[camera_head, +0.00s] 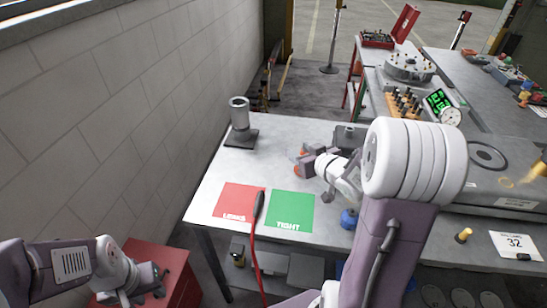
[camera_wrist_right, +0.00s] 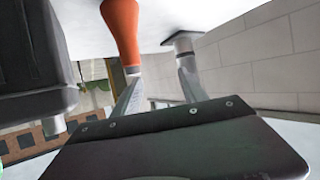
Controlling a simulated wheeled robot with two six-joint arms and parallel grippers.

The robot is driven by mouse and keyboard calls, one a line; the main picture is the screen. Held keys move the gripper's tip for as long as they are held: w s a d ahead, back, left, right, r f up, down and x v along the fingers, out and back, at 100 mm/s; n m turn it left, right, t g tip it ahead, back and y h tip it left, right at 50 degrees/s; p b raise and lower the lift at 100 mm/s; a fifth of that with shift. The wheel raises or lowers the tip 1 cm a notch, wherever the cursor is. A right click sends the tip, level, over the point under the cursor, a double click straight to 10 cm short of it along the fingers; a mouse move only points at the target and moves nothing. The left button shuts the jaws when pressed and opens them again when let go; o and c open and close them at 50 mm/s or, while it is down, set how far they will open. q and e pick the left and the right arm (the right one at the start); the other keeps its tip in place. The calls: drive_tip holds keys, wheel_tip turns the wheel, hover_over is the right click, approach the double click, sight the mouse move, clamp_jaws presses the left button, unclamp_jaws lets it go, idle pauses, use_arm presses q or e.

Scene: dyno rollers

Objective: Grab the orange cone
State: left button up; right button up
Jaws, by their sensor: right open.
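The orange cone (camera_wrist_right: 121,28) shows in the right wrist view, which looks upside down, with its narrow pale-tipped end near one finger. In the head view only orange patches of it (camera_head: 298,171) show around my right gripper (camera_head: 308,161), which hides the rest. My right gripper is over the table beside the cone; its fingers (camera_wrist_right: 158,88) are open in the wrist view. I cannot tell whether a finger touches the cone. My left gripper (camera_head: 143,290) is at the lower left, away from the table, over a red cabinet; its jaws are unclear.
A metal cylinder on a dark plate (camera_head: 240,116) stands at the table's back left. A red mat (camera_head: 232,200) and green mat (camera_head: 290,208) lie in front, with a black-handled red-corded tool (camera_head: 258,206) between them. A blue object (camera_head: 349,219) is to the right. A wall is left.

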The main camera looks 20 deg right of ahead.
drive_tip(key=s+d+m+h, duration=0.1)
drive_tip(key=s+d, duration=0.2)
drive_tip(key=d, duration=0.1)
drive_tip(key=x, duration=0.2)
drive_tip(key=b+x, duration=0.1)
drive_tip(key=x, duration=0.2)
drive_tip(key=shift+s+a+f, duration=0.15)
drive_tip(key=shift+f, duration=0.15)
use_arm(q)
drive_tip(key=shift+s+d+f, duration=0.35)
drive_tip(key=shift+s+f, duration=0.2)
use_arm(e)
drive_tip(key=x, duration=0.5)
drive_tip(key=shift+f+b, duration=0.15)
drive_tip(key=shift+b, duration=0.25)
drive_tip(key=shift+c, duration=0.9)
use_arm(q)
drive_tip(key=shift+f, duration=0.3)
use_arm(e)
clamp_jaws()
